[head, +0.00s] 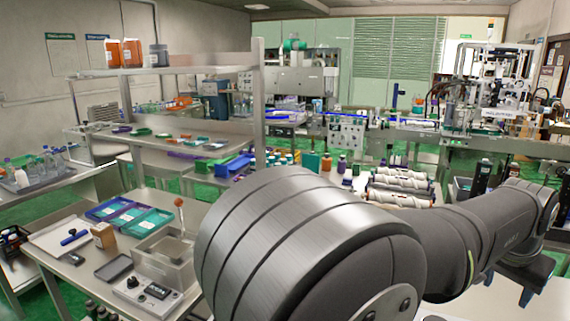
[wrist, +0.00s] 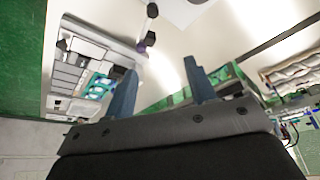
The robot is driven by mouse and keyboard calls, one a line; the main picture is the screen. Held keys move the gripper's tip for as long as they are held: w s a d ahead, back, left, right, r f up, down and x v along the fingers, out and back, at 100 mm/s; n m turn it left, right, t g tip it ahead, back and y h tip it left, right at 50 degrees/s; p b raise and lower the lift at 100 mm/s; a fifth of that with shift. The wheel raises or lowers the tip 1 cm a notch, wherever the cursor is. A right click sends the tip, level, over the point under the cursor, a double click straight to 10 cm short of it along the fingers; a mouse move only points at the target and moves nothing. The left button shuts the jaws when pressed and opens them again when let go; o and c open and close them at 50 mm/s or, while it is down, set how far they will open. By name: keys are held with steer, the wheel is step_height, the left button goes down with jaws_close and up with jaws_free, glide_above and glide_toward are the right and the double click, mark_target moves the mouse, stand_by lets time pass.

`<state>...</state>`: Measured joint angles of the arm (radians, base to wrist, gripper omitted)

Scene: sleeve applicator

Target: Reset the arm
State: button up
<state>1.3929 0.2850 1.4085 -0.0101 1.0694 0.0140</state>
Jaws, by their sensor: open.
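My gripper (wrist: 160,92) shows in the wrist view with its two blue-grey fingers spread apart. It is open, and nothing is between the fingertips. The wrist view is tilted, with a pale surface beyond the fingers. In the head view my arm fills the lower middle and right, and the gripper itself cannot be seen there.
A bench at left holds blue and teal trays (head: 131,217), a small brown box (head: 104,236), a clear bin (head: 166,259) and a scale (head: 155,293). A shelf post (head: 258,100) rises behind my arm. White rolls (head: 401,179) lie behind it. Machinery (head: 490,90) stands at back right.

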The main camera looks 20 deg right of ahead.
steer(key=shift+m, duration=0.5)
steer(key=shift+w+d+f, duration=0.35)
steer(key=shift+w+d, duration=0.05)
steer(key=shift+w, duration=0.25)
steer(key=shift+w+d+f, duration=0.35)
steer(key=shift+w+d, duration=0.1)
steer(key=shift+w, duration=0.15)
steer(key=shift+w+d+f, duration=0.35)
steer(key=shift+w+d, duration=0.05)
steer(key=shift+w, duration=0.25)
steer(key=shift+s+r, duration=0.1)
steer(key=s+a+n, duration=0.2)
steer(key=a+n, duration=0.1)
steer(key=a, duration=0.4)
steer(key=s+a+n+t+y, duration=0.1)
steer(key=s+a+n, duration=0.1)
steer(key=a, duration=0.5)
steer(key=shift+s+a+r+n+t, duration=0.2)
steer(key=shift+a+n+t, duration=0.15)
steer(key=shift+n, duration=0.25)
